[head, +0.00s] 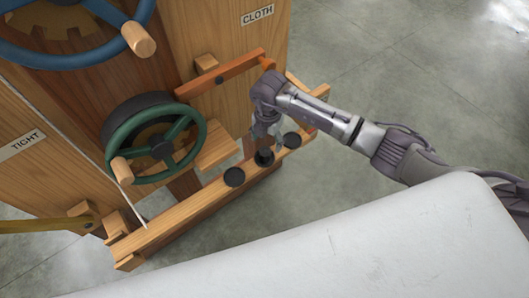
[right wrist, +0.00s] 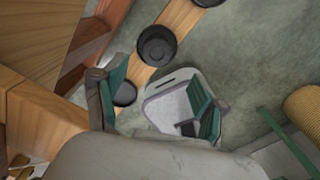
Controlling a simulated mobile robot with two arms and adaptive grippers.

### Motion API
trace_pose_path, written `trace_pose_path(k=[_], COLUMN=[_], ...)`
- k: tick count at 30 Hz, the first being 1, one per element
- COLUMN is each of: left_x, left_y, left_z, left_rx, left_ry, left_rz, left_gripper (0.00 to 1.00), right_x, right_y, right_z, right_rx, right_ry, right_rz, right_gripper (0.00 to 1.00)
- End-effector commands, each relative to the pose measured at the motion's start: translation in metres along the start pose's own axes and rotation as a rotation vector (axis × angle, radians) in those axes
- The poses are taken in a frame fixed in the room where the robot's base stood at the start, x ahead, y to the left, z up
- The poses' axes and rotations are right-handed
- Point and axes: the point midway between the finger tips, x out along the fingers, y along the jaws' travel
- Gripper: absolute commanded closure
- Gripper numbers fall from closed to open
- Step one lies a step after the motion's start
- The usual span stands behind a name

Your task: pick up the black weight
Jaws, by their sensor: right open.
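Three black weights stand in a row on a wooden rail (head: 200,203): a left one (head: 234,177), a middle one (head: 264,158) and a right one (head: 292,140). My right gripper (head: 268,140) is open and points down just above the middle weight, partly in front of it. In the right wrist view the open fingers (right wrist: 155,98) have teal pads with no weight between them. One round black weight (right wrist: 157,45) shows beyond the fingers, and another (right wrist: 124,93) is partly hidden close to the left finger. My left gripper is in neither view.
A wooden machine panel (head: 180,45) rises behind the rail, with a green handwheel (head: 190,155) and a blue handwheel (head: 75,62). An orange lever (head: 225,74) sticks out near my right wrist. The grey floor (head: 400,30) at the upper right is clear.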

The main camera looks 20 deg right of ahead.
Motion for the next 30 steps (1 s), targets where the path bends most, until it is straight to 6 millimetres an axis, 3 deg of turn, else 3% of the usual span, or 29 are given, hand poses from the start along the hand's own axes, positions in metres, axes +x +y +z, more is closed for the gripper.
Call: trace_pose_path(k=[3,12,18,28,30], left_x=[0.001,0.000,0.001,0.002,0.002], left_y=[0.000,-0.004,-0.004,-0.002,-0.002], left_z=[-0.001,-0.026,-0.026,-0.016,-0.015], left_rx=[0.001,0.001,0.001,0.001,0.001], left_ry=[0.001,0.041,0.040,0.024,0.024], left_rz=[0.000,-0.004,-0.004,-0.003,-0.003], left_gripper=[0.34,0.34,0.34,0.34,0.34], right_x=[0.019,0.045,0.074,0.081,0.080], right_y=[0.000,0.003,0.004,0.005,0.005], right_z=[-0.001,0.000,0.001,0.002,0.002], right_rx=[0.001,0.000,0.001,0.000,0.000], right_ry=[0.002,0.002,0.002,0.001,0.001], right_rz=[-0.001,-0.001,-0.001,0.001,0.001], right_gripper=[0.29,0.29,0.29,0.29,0.40])
